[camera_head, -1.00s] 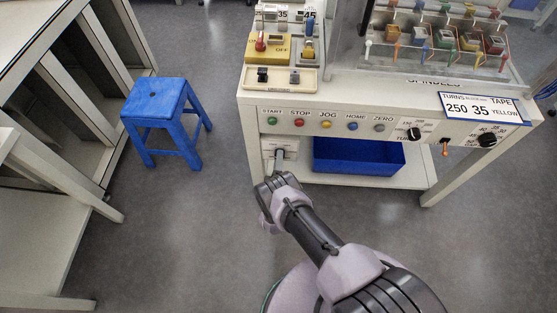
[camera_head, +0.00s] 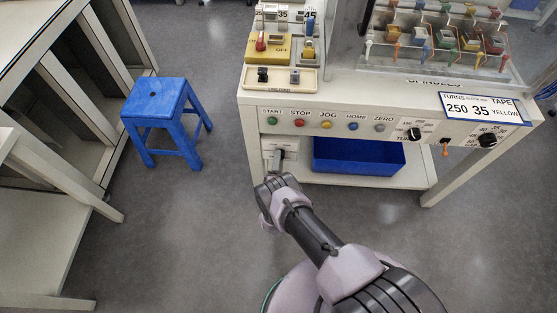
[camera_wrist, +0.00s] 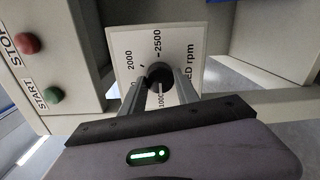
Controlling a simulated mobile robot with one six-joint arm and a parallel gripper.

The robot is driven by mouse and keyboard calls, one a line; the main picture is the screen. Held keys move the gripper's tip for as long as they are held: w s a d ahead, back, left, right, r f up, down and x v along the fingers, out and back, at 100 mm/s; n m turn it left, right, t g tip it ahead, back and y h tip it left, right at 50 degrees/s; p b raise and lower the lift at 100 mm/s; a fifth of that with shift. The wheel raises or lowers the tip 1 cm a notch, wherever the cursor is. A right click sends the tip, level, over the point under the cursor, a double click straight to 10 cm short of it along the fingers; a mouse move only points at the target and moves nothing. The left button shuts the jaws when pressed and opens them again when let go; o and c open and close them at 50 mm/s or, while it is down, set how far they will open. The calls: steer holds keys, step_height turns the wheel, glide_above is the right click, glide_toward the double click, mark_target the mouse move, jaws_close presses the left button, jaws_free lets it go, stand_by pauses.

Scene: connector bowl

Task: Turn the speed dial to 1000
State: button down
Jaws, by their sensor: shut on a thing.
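The black speed dial (camera_wrist: 158,73) sits on a white plate (camera_wrist: 133,42) marked "2000", "2500" and "ED rpm" in the wrist view. A partly hidden label reading about "1000" shows below the dial between my fingers. A pale line on the dial points down toward that label. My gripper (camera_wrist: 160,82) is shut on the dial, one finger on each side. In the head view my gripper (camera_head: 277,160) reaches the small plate under the START button; the dial is mostly hidden there.
The START button (camera_wrist: 53,95) and STOP button (camera_wrist: 27,43) are close to the dial's plate. A blue bin (camera_head: 358,157) stands on the shelf to the right. A blue stool (camera_head: 155,98) stands on the floor to the left.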

steer(key=shift+w+r, duration=0.15)
steer(key=c, duration=0.9)
jaws_free()
steer(key=s, duration=1.7)
steer(key=shift+s+a+p, duration=0.25)
steer(key=shift+a+p, duration=0.15)
steer(key=shift+a, duration=0.05)
steer(key=shift+r, duration=0.1)
